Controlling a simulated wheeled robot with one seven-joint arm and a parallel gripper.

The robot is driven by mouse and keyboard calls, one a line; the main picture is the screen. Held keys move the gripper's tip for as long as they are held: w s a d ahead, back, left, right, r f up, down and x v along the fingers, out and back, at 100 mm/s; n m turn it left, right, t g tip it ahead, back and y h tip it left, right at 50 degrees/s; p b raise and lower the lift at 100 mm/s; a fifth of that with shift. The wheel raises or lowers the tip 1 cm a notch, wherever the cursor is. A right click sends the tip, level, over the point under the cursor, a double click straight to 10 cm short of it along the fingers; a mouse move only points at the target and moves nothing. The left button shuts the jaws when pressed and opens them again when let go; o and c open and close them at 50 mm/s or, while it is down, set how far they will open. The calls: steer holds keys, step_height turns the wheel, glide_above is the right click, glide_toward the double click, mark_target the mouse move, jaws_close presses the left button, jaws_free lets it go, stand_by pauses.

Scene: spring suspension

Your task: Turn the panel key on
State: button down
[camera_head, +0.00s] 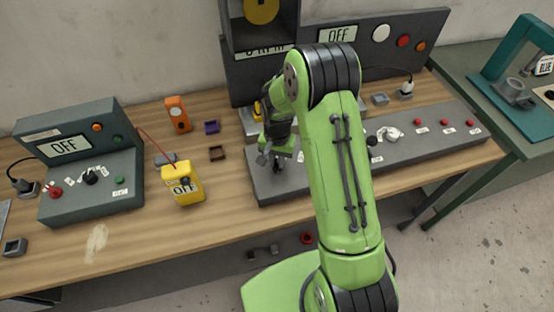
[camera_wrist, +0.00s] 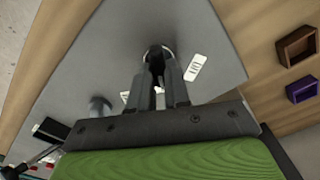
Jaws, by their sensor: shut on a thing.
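The long grey panel (camera_head: 430,139) lies along the front of the bench and also fills much of the wrist view (camera_wrist: 100,45). My gripper (camera_head: 276,160) is low over the panel's left end. In the wrist view, the fingers (camera_wrist: 160,62) are shut on the panel key (camera_wrist: 157,53) at its round collar, beside a small white label (camera_wrist: 196,67). The key is mostly hidden by the fingers, so its angle cannot be told. A display (camera_head: 338,34) on the grey cabinet behind reads OFF.
An orange device (camera_head: 178,114) and small trays (camera_head: 212,128) stand nearby. Knobs and red buttons (camera_head: 418,122) line the panel to the right. My arm covers the panel's middle.

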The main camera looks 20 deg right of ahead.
mark_target(277, 161)
stand_by(0.3)
steer(key=c, duration=1.1)
jaws_free()
step_height(277, 161, up, 16)
steer(key=shift+f+p, duration=0.1)
steer(key=shift+p, duration=0.4)
steer(key=s+r+n+t, duration=0.2)
steer(key=s+r, duration=0.7)
steer(key=s+r+n+t, duration=0.1)
steer(key=s, duration=0.4)
steer(key=s+n+t, duration=0.1)
steer(key=s+n, duration=0.1)
steer(key=s, duration=0.3)
steer(key=s+r+n+t, duration=0.1)
steer(key=s, duration=0.4)
steer(key=shift+a+r+t, duration=0.15)
steer(key=shift+r+t, duration=0.15)
